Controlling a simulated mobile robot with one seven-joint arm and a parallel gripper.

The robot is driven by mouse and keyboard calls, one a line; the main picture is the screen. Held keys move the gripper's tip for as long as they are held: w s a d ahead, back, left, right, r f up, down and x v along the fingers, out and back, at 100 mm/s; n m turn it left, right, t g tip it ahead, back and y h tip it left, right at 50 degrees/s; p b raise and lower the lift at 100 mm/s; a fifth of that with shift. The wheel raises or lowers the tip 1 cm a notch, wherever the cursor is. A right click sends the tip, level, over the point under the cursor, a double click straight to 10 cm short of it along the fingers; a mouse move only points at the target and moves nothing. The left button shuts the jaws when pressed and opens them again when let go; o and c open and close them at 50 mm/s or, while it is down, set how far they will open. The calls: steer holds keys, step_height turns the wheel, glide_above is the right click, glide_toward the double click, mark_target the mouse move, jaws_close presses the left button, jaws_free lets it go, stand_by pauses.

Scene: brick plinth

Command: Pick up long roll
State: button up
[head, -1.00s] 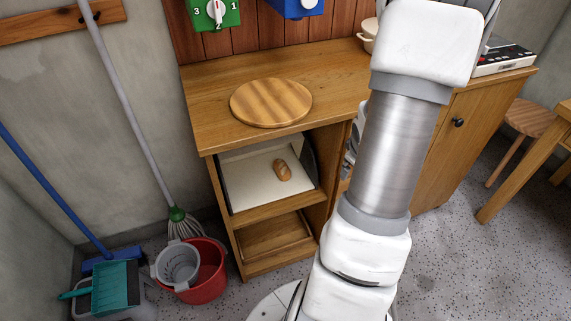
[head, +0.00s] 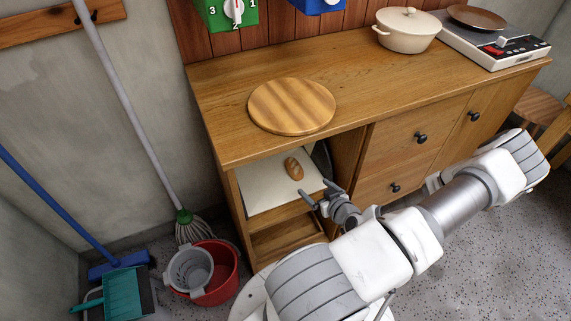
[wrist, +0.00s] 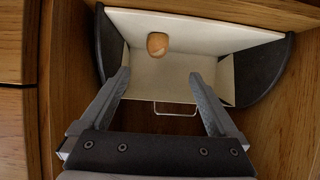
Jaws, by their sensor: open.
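The long roll (head: 293,168) is a small brown loaf with scored marks. It lies on a cream surface (head: 262,190) inside the open upper compartment of the wooden cabinet. In the wrist view the roll (wrist: 157,44) is seen end-on, beyond and between my fingertips, near the back of a cream holder (wrist: 225,35) with dark curved sides. My gripper (head: 317,194) is at the compartment's front, right of and nearer than the roll. In the wrist view my gripper (wrist: 159,76) is open, with nothing between its fingers.
The countertop (head: 225,120) overhangs the compartment and bears a round wooden board (head: 291,107). A cream pot (head: 407,30) and a hot plate (head: 490,45) stand farther right. A red bucket (head: 222,272) and a mop (head: 190,228) are on the floor at left.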

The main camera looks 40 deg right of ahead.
mark_target(297, 169)
steer(key=shift+h, duration=0.3)
steer(key=b+x, duration=0.3)
steer(key=x, duration=0.9)
steer(key=shift+r+b+x, duration=0.1)
steer(key=shift+b+x, duration=0.5)
steer(key=shift+x, duration=0.8)
steer(key=shift+r+b+x, duration=0.15)
steer(key=shift+b+x, duration=0.45)
steer(key=shift+x, duration=0.85)
steer(key=shift+d, duration=0.1)
steer(key=c, duration=1.4)
steer(key=shift+r, duration=0.1)
